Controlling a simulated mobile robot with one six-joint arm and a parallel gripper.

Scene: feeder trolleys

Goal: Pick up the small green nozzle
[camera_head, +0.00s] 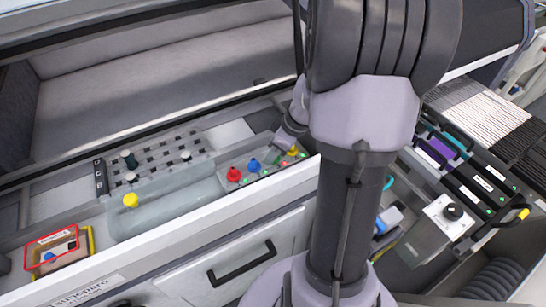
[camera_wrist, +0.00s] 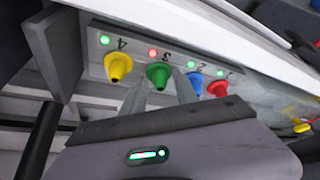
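In the wrist view the small green nozzle (camera_wrist: 159,75) sits at position 3 of a grey holder strip (camera_wrist: 135,47), between the yellow nozzle (camera_wrist: 117,67) at 4 and the blue nozzle (camera_wrist: 194,81) at 2. The red nozzle (camera_wrist: 218,88) is at 1. My gripper (camera_wrist: 160,84) is open, its two fingers apart and pointing at the green nozzle, one towards each side of it. I cannot tell whether they touch it. In the head view I cannot make out the green nozzle; the red, blue and yellow ones show beside my arm.
The light at position 3 is red; the others are green. In the head view, a clear-walled trough (camera_head: 165,212) and a perforated plate (camera_head: 160,160) with several small parts lie left of the strip. A red-edged box (camera_head: 52,247) is at far left. Feeders (camera_head: 470,170) stand at right.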

